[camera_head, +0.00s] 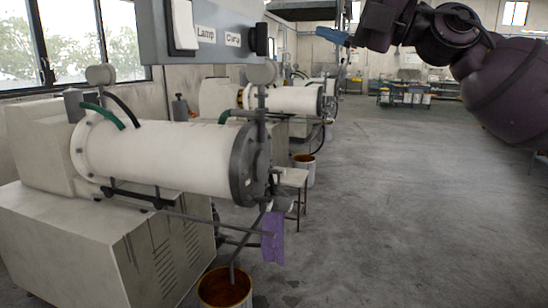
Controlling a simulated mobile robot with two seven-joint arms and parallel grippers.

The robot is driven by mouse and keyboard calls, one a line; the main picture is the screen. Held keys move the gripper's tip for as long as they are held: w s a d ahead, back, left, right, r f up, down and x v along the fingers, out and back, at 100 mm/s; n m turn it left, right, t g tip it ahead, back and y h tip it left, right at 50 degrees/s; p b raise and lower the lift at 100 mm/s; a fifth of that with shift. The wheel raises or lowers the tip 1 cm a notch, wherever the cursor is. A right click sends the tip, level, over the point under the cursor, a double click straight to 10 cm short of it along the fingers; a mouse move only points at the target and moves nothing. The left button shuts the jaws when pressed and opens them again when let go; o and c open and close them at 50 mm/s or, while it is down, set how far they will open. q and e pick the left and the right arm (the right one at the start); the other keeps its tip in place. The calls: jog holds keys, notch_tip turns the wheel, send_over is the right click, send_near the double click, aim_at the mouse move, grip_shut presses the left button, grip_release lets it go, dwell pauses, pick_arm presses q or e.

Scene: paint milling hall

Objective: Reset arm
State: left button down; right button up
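My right arm comes in from the upper right, dark purple and raised high. Its end (341,38) is near the top centre of the view, with a blue part at the tip. It is small and seen from the side, so I cannot tell whether the fingers are apart or whether the blue part is a held thing. It hangs in the air, clear of the machines. My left arm and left gripper are not in view.
A white horizontal mill (160,158) on a grey base fills the left. A switch panel (215,35) labelled "Lamp" hangs above it. A bucket of brown paint (225,290) stands below, near a purple cloth (273,238). More mills stand behind. The floor (420,210) at right is clear.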

jog(key=w+d+f+m+t+h, duration=0.2)
jog(key=w+f+m+t, duration=0.1)
jog(key=f+m+t, duration=0.5)
jog(key=w+d+f+m+t+h, duration=0.35)
jog(key=f+m, duration=0.25)
jog(key=f, duration=0.4)
jog(key=s+d+f+m+h, duration=0.1)
jog(key=d+f+m+h, duration=0.2)
jog(key=f, duration=0.5)
jog(key=f+m+t+h, duration=0.1)
jog(key=f+m+h, duration=0.25)
jog(key=f, duration=0.55)
jog(key=s+d+f+m+h, duration=0.1)
jog(key=d+f+m+h, duration=0.1)
jog(key=f+m, duration=0.45)
jog(key=s+d+f+m+g+h, duration=0.2)
jog(key=s+f, duration=0.3)
jog(key=f, duration=0.5)
jog(key=s+d+f+m+g+h, duration=0.1)
jog(key=s+d+f+m+h, duration=0.1)
jog(key=s+f, duration=0.6)
jog(key=s+d+f+m+g+h, duration=0.2)
jog(key=s+d+f+m+g, duration=0.1)
jog(key=s+f, duration=1.3)
jog(key=shift+s+f+m+g, duration=0.25)
jog(key=shift+f+m+g, duration=0.1)
jog(key=shift+g, duration=0.3)
